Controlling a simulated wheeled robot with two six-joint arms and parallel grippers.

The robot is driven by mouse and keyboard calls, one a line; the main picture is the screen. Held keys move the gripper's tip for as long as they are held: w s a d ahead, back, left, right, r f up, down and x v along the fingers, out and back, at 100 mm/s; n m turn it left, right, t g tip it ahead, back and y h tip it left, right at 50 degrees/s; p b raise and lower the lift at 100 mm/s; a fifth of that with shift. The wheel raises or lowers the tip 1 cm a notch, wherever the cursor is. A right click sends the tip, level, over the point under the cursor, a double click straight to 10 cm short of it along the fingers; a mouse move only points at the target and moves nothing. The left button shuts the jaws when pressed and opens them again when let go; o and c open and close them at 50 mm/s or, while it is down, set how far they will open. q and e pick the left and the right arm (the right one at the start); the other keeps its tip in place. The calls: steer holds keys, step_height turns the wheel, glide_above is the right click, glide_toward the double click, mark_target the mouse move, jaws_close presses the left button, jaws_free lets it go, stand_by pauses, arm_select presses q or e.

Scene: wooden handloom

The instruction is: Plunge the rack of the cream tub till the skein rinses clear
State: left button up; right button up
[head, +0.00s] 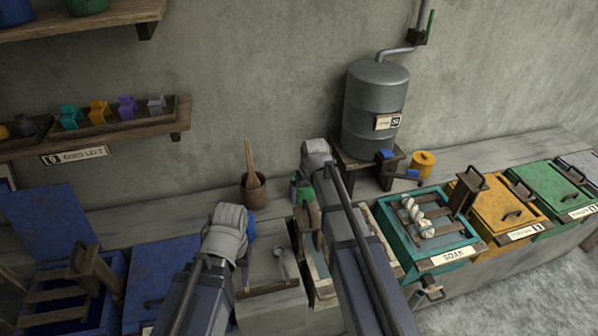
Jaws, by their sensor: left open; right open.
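A tub with a pale cream rim (325,291) stands left of the teal tub, mostly hidden behind my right arm. A brown wooden upright (308,222) shows at its back left; I cannot tell whether it belongs to a rack. A white twisted skein (415,214) lies on the slatted rack of the teal tub (455,259) labelled SOAK. My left gripper (229,220) is open above the bench, left of the cream-rimmed tub, with a blue thing partly hidden behind it. My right gripper (316,152) is open, raised in front of the wall, apart from both tubs.
Yellow (490,213) and green (553,196) lidded tubs stand at the right. A grey water barrel (376,100) stands at the back. A wooden mortar (254,191) and a ladle (281,263) are near my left gripper. A blue tub (113,300) is at the left.

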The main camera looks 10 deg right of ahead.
mark_target(308, 208)
steer(key=shift+w+d+r, duration=0.3)
steer(key=shift+w+r, duration=0.05)
steer(key=shift+w, duration=0.2)
steer(key=shift+f, duration=0.1)
steer(key=b+x, duration=0.3)
steer(key=s+b+x, duration=0.1)
steer(key=b+x, duration=0.1)
steer(key=b, duration=0.1)
steer(key=s+b+x, duration=0.1)
steer(key=b+x, duration=0.2)
steer(key=shift+f, duration=0.6)
jaws_close()
stand_by(0.4)
